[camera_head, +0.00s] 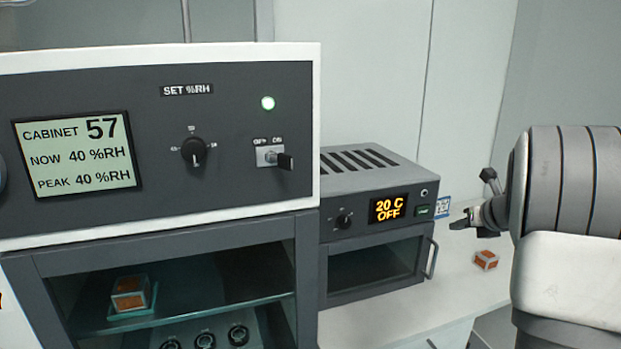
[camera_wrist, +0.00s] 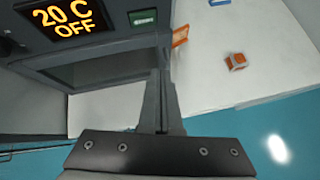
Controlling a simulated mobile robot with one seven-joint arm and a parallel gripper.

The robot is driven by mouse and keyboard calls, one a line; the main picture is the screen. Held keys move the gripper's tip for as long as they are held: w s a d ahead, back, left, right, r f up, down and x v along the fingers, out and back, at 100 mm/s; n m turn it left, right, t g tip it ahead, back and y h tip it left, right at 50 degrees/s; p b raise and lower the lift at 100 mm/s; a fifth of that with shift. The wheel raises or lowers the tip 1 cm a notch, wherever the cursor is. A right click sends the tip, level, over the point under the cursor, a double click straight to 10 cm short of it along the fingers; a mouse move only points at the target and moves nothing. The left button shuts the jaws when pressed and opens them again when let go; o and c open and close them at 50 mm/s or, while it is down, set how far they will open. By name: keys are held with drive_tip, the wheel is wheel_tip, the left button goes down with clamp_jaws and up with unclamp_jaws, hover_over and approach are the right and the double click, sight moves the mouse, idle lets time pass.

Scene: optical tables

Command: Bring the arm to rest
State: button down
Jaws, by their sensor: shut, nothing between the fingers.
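My gripper (camera_head: 463,223) is at the right in the head view, at the end of my arm, just to the right of the small oven with the "20 C OFF" display. In the wrist view my gripper (camera_wrist: 160,78) shows with its two fingers together and nothing between them. It is apart from the oven front and above the white bench. My white and grey arm links fill the right edge of the head view and hide part of the bench.
The small oven (camera_head: 375,162) stands beside a humidity cabinet (camera_head: 225,110) reading 57, NOW 40 %RH. An orange and white cube (camera_head: 486,260) lies on the white bench (camera_head: 375,322). Another orange cube (camera_head: 130,292) sits on the cabinet's glass shelf.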

drive_tip(key=s+a+r+m+t+h, duration=0.2)
drive_tip(key=a+r+m+t+h, duration=0.15)
drive_tip(key=r+m, duration=0.7)
drive_tip(key=s+a+r+m+g+h, duration=0.1)
drive_tip(key=s+a+r+m+h, duration=0.25)
drive_tip(key=s+m, duration=0.5)
drive_tip(key=s+a+f+m+g+y, duration=0.3)
drive_tip(key=s+a+f+m, duration=0.3)
drive_tip(key=s, duration=0.6)
drive_tip(key=s+a+f+m+g+y, duration=0.3)
drive_tip(key=s+a+f+m, duration=0.3)
drive_tip(key=s+a+m, duration=0.4)
drive_tip(key=s+a+g, duration=0.1)
drive_tip(key=a, duration=0.1)
drive_tip(key=shift+s+a, duration=0.35)
